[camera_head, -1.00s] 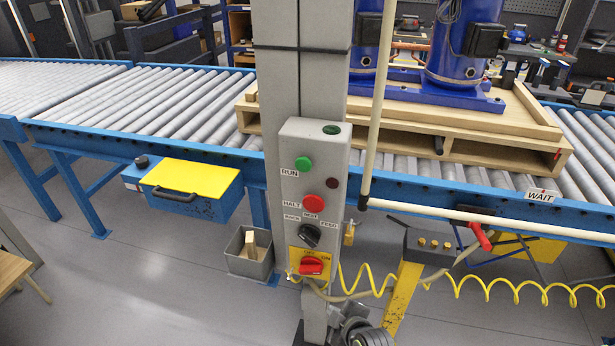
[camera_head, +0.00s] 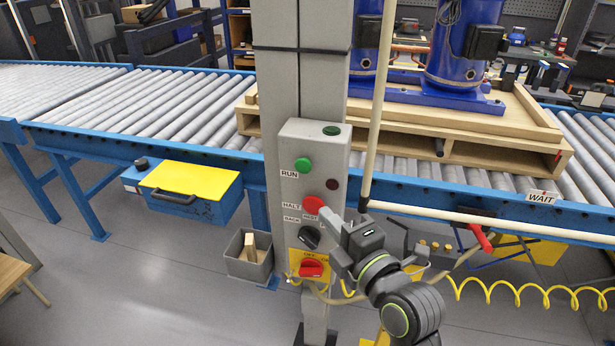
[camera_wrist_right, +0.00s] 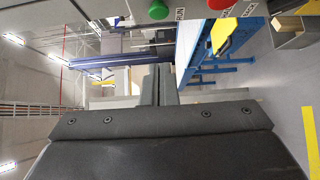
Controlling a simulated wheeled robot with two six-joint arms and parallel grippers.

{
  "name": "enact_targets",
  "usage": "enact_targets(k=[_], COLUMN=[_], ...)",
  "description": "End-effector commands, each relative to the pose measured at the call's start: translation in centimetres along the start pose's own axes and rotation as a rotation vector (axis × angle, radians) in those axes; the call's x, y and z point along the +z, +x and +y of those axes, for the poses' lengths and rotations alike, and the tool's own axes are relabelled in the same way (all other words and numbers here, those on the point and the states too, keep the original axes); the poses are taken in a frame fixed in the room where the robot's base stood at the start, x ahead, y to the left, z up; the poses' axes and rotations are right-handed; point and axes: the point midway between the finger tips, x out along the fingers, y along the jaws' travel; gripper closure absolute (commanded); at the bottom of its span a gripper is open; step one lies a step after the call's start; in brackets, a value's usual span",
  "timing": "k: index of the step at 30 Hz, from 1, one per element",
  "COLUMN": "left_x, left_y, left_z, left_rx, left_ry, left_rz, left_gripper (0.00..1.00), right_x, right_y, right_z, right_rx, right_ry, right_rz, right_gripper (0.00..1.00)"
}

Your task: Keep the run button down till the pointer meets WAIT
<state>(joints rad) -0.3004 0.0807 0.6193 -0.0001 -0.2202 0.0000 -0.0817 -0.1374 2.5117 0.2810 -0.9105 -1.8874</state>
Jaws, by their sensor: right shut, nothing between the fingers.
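The control box (camera_head: 285,215) on the grey post carries the green RUN button (camera_head: 303,165), with the red HALT button (camera_head: 313,204) below it. The white WAIT sign (camera_head: 541,197) is on the conveyor's front rail at the right. A small red mark (camera_head: 557,155), possibly the pointer, is on the pallet's near right corner, right of the sign. My right gripper (camera_head: 328,217) is shut and empty, low right of RUN near HALT; contact cannot be told. Its fingers (camera_wrist_right: 160,85) show in the right wrist view, with the green button (camera_wrist_right: 158,10) at the top edge. My left gripper is out of view.
The wooden pallet (camera_head: 480,148) bears blue compressors (camera_head: 463,45) on the roller conveyor (camera_head: 170,100). A black selector knob (camera_head: 309,237) and red switch (camera_head: 312,268) sit below HALT. A cream pole (camera_head: 374,120) stands right of the box. A grey bin (camera_head: 248,268) is at lower left.

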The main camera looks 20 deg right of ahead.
Motion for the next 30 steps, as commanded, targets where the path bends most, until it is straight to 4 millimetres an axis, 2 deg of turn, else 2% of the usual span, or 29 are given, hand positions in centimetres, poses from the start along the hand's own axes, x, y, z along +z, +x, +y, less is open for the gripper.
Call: enact_targets(k=[7, 14, 16, 28, 30], left_x=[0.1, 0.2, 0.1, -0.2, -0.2], left_y=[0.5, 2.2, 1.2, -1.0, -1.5], left_z=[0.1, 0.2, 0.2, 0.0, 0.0], left_rx=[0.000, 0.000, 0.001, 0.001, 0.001], left_ry=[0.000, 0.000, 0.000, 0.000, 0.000], left_rz=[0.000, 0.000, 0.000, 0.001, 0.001], left_gripper=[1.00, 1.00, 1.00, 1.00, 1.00], right_x=[0.0, 0.0, 0.0, 0.0, 0.9], right_y=[0.5, 2.6, 3.8, 10.4, 10.9], right_z=[-0.2, -0.3, 0.2, 0.2, 0.2], right_rx=[0.001, 0.004, -0.002, -0.002, -0.004], right_ry=[0.000, -0.001, 0.002, 0.001, -0.004], right_rz=[0.002, 0.001, 0.001, 0.001, -0.001], right_gripper=[1.00, 1.00, 1.00, 1.00, 1.00])
